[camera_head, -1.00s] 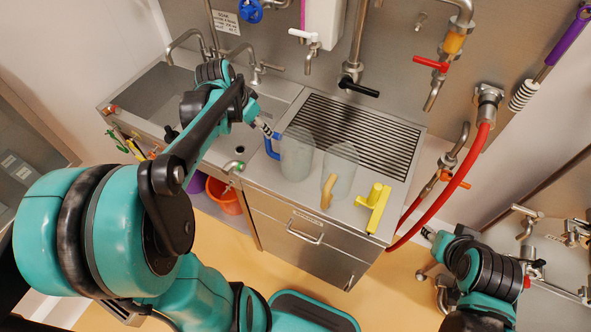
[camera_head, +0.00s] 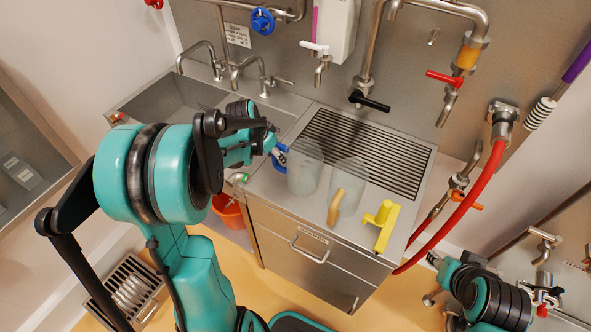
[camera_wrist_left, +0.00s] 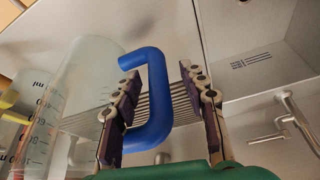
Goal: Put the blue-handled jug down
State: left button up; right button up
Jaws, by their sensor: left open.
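The blue-handled jug (camera_head: 304,172) is translucent and stands upright on the steel counter, at the left end of the slatted drain. Its blue handle (camera_head: 280,158) points left, towards my left gripper (camera_head: 277,150). In the left wrist view the blue handle (camera_wrist_left: 157,95) shows between the two spread fingers of my left gripper (camera_wrist_left: 160,108), with the graduated jug body (camera_wrist_left: 88,85) to the left. The fingers are open and a gap shows at the right of the handle. My right gripper (camera_head: 433,259) is low at the right, away from the jug, its fingers too small to read.
A second translucent jug (camera_head: 347,178) with a tan handle (camera_head: 335,207) stands close on the right. A yellow object (camera_head: 383,225) lies near the counter's front edge. A sink (camera_head: 180,100) is at the left, taps hang above, and a red hose (camera_head: 470,200) curves down at the right.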

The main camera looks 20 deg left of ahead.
pick_arm(q)
jog(key=shift+f, duration=0.1)
grip_shut()
